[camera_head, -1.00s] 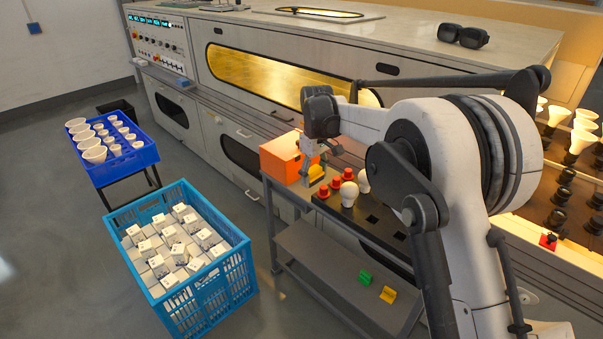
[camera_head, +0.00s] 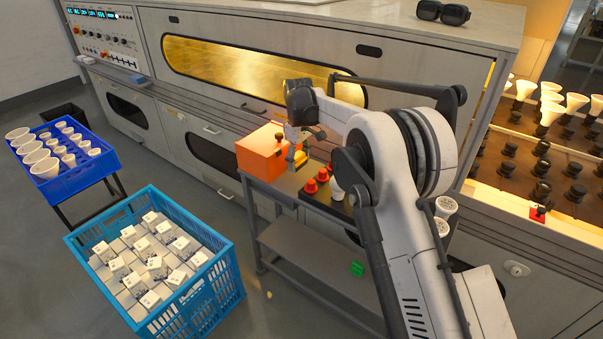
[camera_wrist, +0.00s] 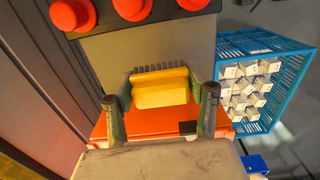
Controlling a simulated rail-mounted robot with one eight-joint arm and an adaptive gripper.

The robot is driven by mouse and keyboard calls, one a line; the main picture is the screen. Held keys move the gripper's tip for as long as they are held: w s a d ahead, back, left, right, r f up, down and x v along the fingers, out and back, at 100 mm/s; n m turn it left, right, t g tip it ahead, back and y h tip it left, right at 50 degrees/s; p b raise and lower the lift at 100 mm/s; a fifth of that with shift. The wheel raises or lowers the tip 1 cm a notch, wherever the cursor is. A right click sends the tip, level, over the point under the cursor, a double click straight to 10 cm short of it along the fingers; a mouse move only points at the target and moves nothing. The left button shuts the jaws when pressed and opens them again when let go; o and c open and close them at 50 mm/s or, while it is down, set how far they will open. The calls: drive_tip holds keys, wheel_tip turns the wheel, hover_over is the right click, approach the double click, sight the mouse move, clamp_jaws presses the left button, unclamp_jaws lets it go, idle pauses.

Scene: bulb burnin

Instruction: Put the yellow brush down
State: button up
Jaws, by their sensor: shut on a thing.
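The yellow brush (camera_wrist: 160,88) is between the two fingers of my gripper (camera_wrist: 160,98) in the wrist view, with a row of dark bristles along its far edge. My gripper is shut on it. In the head view my gripper (camera_head: 303,148) points down over the cart top, just right of the orange box (camera_head: 262,153). Only a small yellow patch of the brush (camera_head: 295,167) shows there. I cannot tell whether the brush touches the grey cart top (camera_wrist: 150,48).
Red caps (camera_head: 311,186) and a white bulb (camera_head: 337,191) stand right of my gripper on the cart. A green block (camera_head: 357,268) lies on the lower shelf. A blue crate of white boxes (camera_head: 225,275) and a blue tray of bulbs (camera_head: 105,165) stand to the left.

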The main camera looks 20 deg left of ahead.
sight(302, 176)
drive_tip(key=shift+w+d+f, duration=0.3)
drive_tip(key=shift+w+f, duration=0.3)
drive_tip(key=shift+w, duration=0.15)
drive_tip(key=shift+f+b, duration=0.65)
drive_tip(key=shift+f, duration=1.2)
drive_tip(key=shift+f, duration=0.1)
drive_tip(key=o, duration=1.2)
wheel_tip(302, 176, up, 12)
drive_tip(key=shift+r+p, duration=0.15)
drive_tip(key=shift+p, duration=1.1)
